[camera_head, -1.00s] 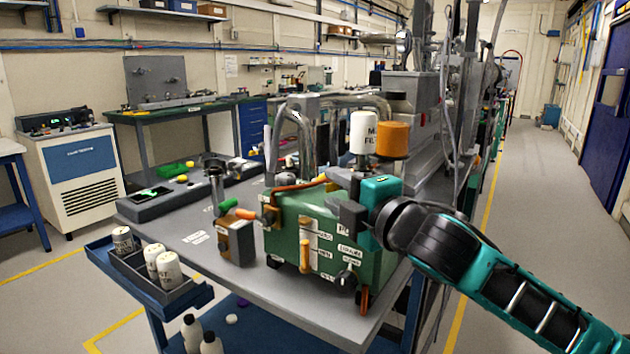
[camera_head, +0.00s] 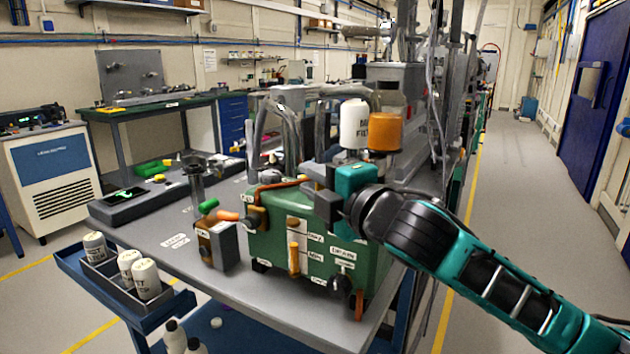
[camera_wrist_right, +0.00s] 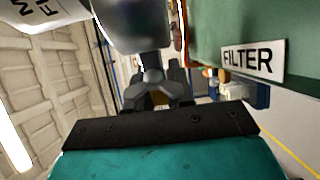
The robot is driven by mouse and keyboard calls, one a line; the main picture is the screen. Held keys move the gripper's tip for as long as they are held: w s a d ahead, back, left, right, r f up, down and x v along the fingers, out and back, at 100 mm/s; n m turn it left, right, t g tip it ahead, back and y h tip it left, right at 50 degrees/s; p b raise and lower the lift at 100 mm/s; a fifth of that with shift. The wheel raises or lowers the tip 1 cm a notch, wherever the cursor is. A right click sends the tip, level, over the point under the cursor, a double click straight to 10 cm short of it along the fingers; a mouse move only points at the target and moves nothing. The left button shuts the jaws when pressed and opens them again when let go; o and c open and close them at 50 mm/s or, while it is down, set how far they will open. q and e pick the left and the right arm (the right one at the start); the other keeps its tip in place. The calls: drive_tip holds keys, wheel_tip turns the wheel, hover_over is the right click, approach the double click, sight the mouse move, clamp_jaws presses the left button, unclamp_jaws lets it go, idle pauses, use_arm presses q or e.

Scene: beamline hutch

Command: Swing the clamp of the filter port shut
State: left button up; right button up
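The white canister labelled as a filter (camera_head: 354,124) stands upright at the back of the green pump box (camera_head: 318,240), beside an orange canister (camera_head: 385,132). The canister's lettered side also shows at the upper left of the right wrist view (camera_wrist_right: 45,12). A grey metal fitting (camera_wrist_right: 150,62) stands ahead of my right gripper there. My right gripper (camera_head: 322,192) is just in front of and below the canister, above the box top. Its dark fingers look apart, with nothing clearly held. The filter port's clamp is hidden or cannot be picked out. My left gripper is out of view.
A FILTER label (camera_wrist_right: 253,59) is on the green surface close to the right of my gripper. Hoses and bent metal pipes (camera_head: 283,110) rise behind the box. A small brown and grey block (camera_head: 217,243) stands left of it.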

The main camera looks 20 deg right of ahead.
clamp_jaws()
